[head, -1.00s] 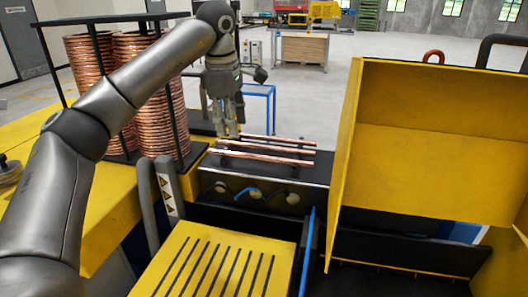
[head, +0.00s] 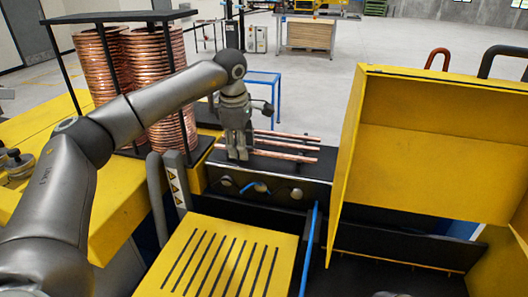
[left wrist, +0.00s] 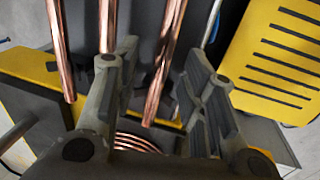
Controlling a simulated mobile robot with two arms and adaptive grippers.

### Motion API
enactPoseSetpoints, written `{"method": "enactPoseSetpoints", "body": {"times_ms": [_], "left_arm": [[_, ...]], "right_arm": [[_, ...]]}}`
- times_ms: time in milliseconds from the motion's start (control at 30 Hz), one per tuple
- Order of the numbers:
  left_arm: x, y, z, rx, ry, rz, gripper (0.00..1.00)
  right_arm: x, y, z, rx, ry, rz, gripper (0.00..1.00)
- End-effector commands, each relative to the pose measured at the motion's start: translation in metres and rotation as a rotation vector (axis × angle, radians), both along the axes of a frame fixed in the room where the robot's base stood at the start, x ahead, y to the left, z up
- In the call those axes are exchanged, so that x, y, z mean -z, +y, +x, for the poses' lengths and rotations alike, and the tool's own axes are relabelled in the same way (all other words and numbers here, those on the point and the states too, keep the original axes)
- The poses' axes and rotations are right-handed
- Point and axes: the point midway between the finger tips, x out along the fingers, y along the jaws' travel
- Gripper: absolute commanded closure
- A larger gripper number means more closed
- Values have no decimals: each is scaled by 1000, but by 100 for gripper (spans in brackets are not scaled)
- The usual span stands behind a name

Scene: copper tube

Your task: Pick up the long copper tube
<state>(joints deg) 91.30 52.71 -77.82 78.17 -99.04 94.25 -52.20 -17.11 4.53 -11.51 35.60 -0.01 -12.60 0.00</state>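Several copper tubes lie side by side on a black machine top in the head view. The front one, which looks longest, is the long copper tube (head: 285,156); its left end is hidden by my gripper. My left gripper (head: 238,157) points down over the left part of the tubes. In the left wrist view my left gripper (left wrist: 160,95) has its fingers spread wide apart. My right gripper is not in view.
Copper coils (head: 162,85) stand in a black rack behind my left arm. A yellow slotted plate (head: 215,262) is in front of the tubes. A tall yellow open cover (head: 425,145) stands to the right. The black machine top (head: 315,178) is bare at its right end.

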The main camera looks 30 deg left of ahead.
Motion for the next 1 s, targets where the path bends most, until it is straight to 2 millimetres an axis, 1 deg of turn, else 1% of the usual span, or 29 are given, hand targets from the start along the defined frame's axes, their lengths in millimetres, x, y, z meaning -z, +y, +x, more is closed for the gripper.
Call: {"method": "enactPoseSetpoints", "body": {"times_ms": [33,67,300,567,667,767,1000], "left_arm": [[0,0,0,0,0,0,65],[0,0,0,0,0,0,69],[-1,0,0,0,0,0,100],[-1,0,0,0,0,-1,100],[-4,0,1,0,-2,0,100],[-15,-1,1,0,-5,-1,100],[-63,-1,1,1,-5,-2,100]], "right_arm": [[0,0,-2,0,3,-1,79],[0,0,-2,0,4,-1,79],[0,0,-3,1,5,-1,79],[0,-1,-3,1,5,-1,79],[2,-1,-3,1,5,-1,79],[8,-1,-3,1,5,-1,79],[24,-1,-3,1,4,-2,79]]}}
